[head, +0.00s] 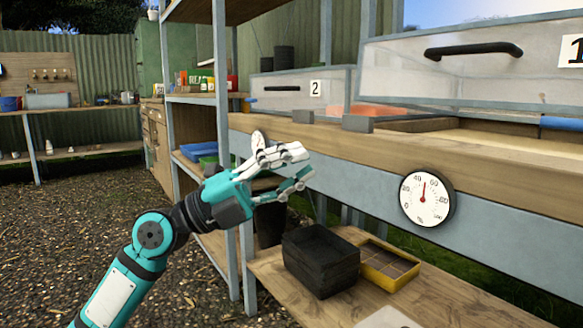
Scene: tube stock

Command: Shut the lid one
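Lid one (480,75) is a clear panel in a grey frame at the upper right, marked with a "1" and cut off by the picture edge. Its black handle (473,50) runs across the front. The lid's lower edge appears raised above the wooden bed, whose pale inside (480,137) shows below it. My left gripper (303,169) is open and empty, left of and below lid one and in front of the bench's wooden front. It is well apart from the handle. My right gripper is not in view.
Lid two (335,90), marked "2", is left of lid one. Grey blocks (358,124) sit on the bench edge. Below, a black crate (320,260) and yellow tray (372,276) stand on a low shelf. A shelf post (221,130) is near my arm.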

